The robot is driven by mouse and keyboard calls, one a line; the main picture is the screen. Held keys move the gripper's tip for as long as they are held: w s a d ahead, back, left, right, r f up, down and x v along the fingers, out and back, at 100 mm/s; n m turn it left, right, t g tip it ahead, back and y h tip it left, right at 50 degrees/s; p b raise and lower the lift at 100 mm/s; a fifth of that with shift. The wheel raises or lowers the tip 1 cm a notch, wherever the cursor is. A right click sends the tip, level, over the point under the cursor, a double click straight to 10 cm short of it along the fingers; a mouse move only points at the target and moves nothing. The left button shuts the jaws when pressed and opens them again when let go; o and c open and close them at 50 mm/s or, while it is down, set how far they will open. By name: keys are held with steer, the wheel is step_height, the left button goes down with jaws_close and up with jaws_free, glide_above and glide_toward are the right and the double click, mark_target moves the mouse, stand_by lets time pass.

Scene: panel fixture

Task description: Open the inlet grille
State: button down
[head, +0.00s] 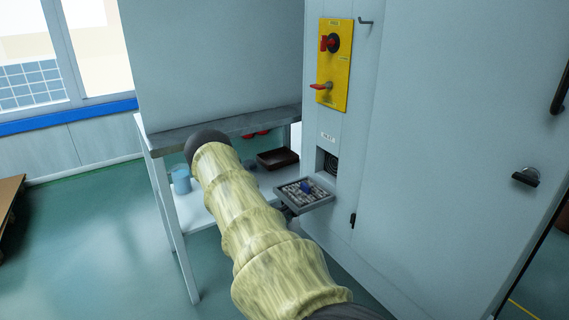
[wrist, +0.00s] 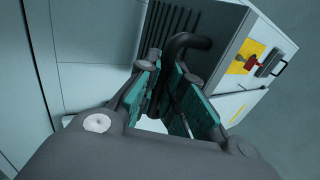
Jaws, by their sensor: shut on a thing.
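The inlet grille (head: 305,194) is a grey framed panel, swung down to roughly level from the square opening (head: 330,163) in the pale cabinet. Its upper face in the head view looks mottled white and grey, with a small blue patch. In the wrist view its dark slatted face (wrist: 190,20) is at the top, with a curved black handle (wrist: 188,43). My gripper (wrist: 166,82) is shut on this handle, its teal pads on either side. In the head view my gripper is mostly hidden behind my sleeved arm, under the grille's near edge.
A yellow plate (head: 334,65) with red switches is above the opening. A black latch (head: 353,220) sits right of the grille. A shelf table (head: 225,131) stands at left, with a dark tray (head: 277,158) and a blue cup (head: 181,181) below its top.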

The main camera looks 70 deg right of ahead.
steer(key=c, duration=1.5)
jaws_free()
steer(key=shift+c, duration=0.2)
steer(key=shift+w, duration=0.1)
steer(key=v, duration=1.2)
